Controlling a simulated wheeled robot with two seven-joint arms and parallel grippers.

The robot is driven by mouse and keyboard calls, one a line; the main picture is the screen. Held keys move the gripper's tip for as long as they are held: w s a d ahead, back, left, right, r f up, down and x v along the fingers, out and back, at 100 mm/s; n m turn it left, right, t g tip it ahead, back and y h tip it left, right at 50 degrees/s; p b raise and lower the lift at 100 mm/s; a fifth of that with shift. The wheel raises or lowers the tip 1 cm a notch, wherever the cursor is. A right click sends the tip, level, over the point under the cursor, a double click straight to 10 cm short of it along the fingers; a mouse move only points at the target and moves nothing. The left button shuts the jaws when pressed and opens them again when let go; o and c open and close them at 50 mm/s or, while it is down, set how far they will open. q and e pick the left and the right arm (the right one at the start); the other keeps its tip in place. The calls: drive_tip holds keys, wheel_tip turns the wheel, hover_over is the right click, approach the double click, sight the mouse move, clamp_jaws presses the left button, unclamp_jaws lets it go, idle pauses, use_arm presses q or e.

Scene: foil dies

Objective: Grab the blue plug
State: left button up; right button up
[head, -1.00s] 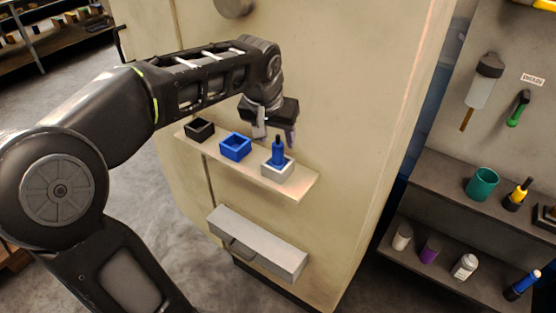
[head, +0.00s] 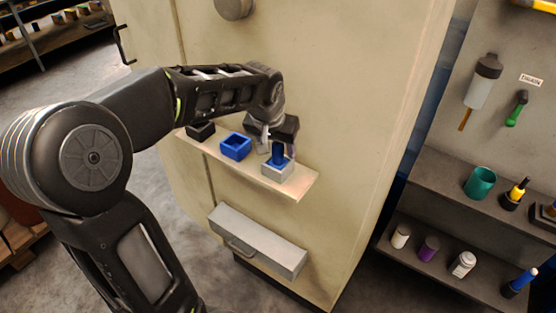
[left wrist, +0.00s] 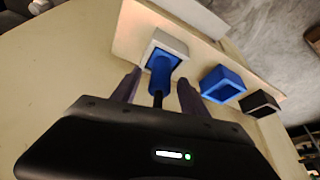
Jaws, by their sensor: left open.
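The blue plug (head: 278,156) stands upright in a white square socket box (head: 278,172) at the right part of a beige shelf (head: 300,185). In the left wrist view the blue plug (left wrist: 160,72) has a dark stem pointing toward my gripper, and the white box (left wrist: 168,42) surrounds its base. My left gripper (head: 277,146) is open, with its fingers on either side of the plug's stem. In the left wrist view the left gripper (left wrist: 158,85) shows its two fingers apart, the plug between them. My right gripper is in neither view.
An empty-looking blue box (head: 236,146) and a black box (head: 201,131) stand left of the white one on the shelf. A grey drawer (head: 258,243) juts out below. Shelves with a teal cup (head: 480,182) and bottles stand at the right.

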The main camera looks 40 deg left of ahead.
use_arm(q)
clamp_jaws()
idle(0.6)
